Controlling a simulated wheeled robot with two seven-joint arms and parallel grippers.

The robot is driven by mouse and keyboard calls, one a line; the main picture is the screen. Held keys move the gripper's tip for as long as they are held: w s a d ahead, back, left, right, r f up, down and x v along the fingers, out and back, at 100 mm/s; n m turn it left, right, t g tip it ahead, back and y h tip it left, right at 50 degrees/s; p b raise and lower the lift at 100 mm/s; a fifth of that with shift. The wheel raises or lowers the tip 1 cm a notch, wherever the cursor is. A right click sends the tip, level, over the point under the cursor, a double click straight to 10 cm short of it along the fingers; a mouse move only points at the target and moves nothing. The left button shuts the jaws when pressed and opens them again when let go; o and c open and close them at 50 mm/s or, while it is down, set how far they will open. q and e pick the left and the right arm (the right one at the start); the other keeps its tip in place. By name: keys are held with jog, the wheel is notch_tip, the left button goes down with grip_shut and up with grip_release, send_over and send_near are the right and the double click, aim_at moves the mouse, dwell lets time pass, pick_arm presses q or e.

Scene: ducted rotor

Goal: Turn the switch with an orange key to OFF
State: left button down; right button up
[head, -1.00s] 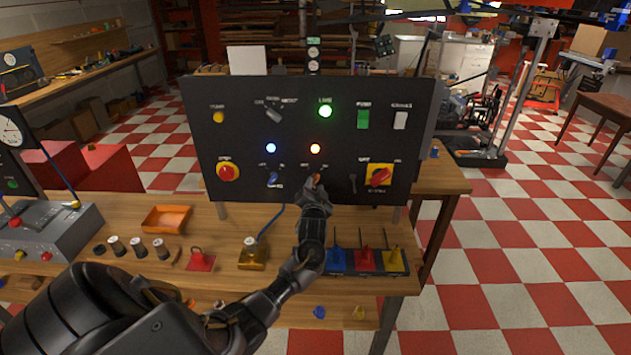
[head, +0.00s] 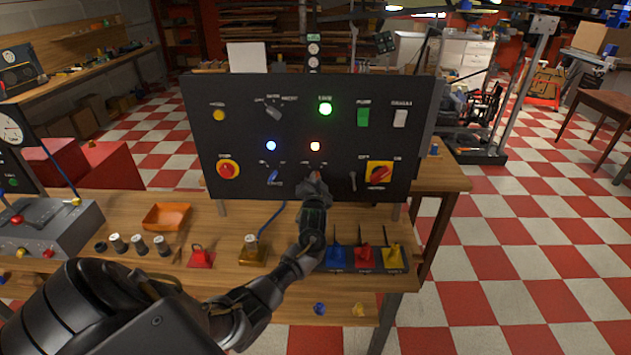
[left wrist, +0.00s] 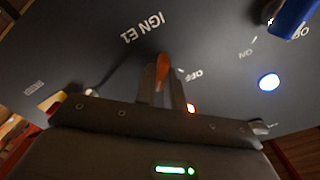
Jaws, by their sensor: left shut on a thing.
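The orange key (left wrist: 162,67) is in the switch on the dark upright panel (head: 225,105). In the left wrist view it shows between my two gripper fingers, with the label "OFF" to its right and "IGN E1" above and to its left. My left gripper (left wrist: 164,82) is shut on the key; it also shows in the head view (head: 314,177), at the panel's lower middle. There my gripper mostly hides the key and switch, and I cannot tell the exact setting. My right gripper is not in view.
A blue-handled switch (head: 273,176) is left of my gripper, with a blue lamp (head: 271,146) above it. A small toggle (head: 352,181) and a red-and-yellow rotary switch (head: 379,174) are to the right.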

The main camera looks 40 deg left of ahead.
pick_arm(q)
jog(key=shift+n, duration=0.3)
jog(key=shift+s+a+n+b, duration=0.1)
jog(key=shift+n+b, duration=1.45)
jog(key=shift+n, duration=2.3)
jog(key=shift+s+a+n+b, duration=0.1)
jog(key=shift+n+b, duration=1.45)
jog(key=shift+n, duration=2.3)
jog(key=c, duration=1.5)
grip_release()
